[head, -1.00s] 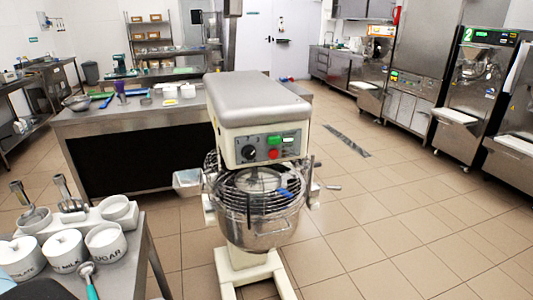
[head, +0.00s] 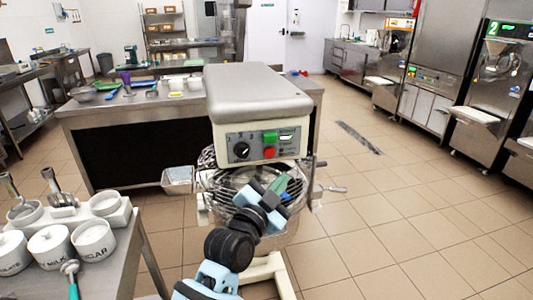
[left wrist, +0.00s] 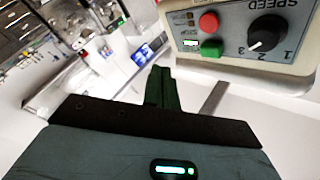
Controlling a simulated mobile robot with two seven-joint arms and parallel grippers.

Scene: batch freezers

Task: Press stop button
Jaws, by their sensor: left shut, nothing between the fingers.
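The red stop button (head: 269,152) sits on the front panel of the mixer (head: 258,95), below a green button (head: 270,138) and right of the black speed knob (head: 241,149). In the left wrist view the panel appears upside down, with the red button (left wrist: 208,22) above the green button (left wrist: 211,47). My left gripper (head: 278,186) is in front of the mixer bowl, below the panel and apart from the buttons. Its fingers (left wrist: 160,86) are shut and empty. My right gripper is not in view.
The wire guard and bowl (head: 225,185) are behind my left gripper. A side table (head: 110,265) with labelled white containers (head: 94,240) stands at the lower left. A steel worktable (head: 130,115) is behind the mixer. The floor at right is clear.

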